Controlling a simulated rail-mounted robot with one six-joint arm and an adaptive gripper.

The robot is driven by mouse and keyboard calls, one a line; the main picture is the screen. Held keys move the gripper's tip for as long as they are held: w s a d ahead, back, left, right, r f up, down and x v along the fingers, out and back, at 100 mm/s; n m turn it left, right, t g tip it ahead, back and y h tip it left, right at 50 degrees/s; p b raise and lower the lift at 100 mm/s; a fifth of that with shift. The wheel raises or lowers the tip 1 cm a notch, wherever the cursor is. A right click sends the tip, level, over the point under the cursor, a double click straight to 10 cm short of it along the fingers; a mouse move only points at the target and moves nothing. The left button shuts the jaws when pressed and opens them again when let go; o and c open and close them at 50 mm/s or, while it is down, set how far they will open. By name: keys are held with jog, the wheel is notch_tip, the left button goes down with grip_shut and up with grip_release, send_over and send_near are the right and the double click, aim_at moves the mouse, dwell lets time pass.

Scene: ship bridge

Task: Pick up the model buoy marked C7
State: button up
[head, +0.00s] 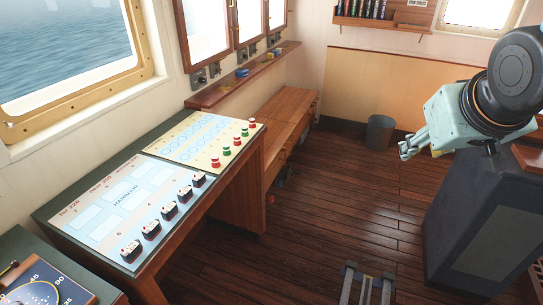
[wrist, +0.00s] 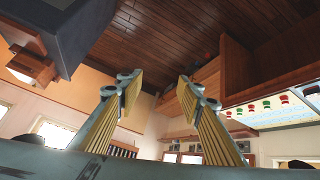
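Several small model buoys, red ones and green ones alternating, stand in a row along the right edge of the pale far board (head: 186,138). One red buoy (head: 252,124) is at the far end, one green buoy (head: 227,152) is nearer, and a red buoy (head: 214,162) is nearest. Their markings are too small to read, so I cannot tell which is C7. The row also shows at the right of the wrist view, including a red buoy (wrist: 283,98). My gripper (head: 406,149) is far right of the buoys, over the floor. In the wrist view it (wrist: 158,92) is open and empty.
Several dark model ships (head: 169,211) stand on the nearer blue board (head: 112,205). A wooden cabinet (head: 283,110) and a grey bin (head: 379,131) stand beyond the table. A dark console (head: 478,225) is at the right. The wooden floor between is mostly clear.

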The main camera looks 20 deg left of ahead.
jog(key=w+a+f+n+y, duration=0.2)
jog(key=w+a+f, duration=0.2)
jog(key=w+a, duration=0.6)
jog(key=n+g+y+p, duration=0.2)
jog(key=n+g+y, duration=0.1)
jog(key=n+y, duration=0.55)
send_near(217, 159)
jog(key=d, duration=0.1)
jog(key=m+y, duration=0.1)
jog(key=d, duration=0.1)
jog(key=shift+s+d+f+m+y, duration=0.25)
jog(key=shift+s+d+f+m, duration=0.05)
jog(key=shift+d+m, duration=0.05)
jog(key=b+x, duration=0.1)
jog(key=x, duration=0.7)
jog(key=shift+a+f, duration=0.1)
jog(key=shift+a, duration=0.05)
jog(key=shift+w+a, duration=0.1)
jog(key=shift+a, duration=0.1)
jog(key=shift+b+x, duration=0.5)
jog(key=shift+x, duration=2.05)
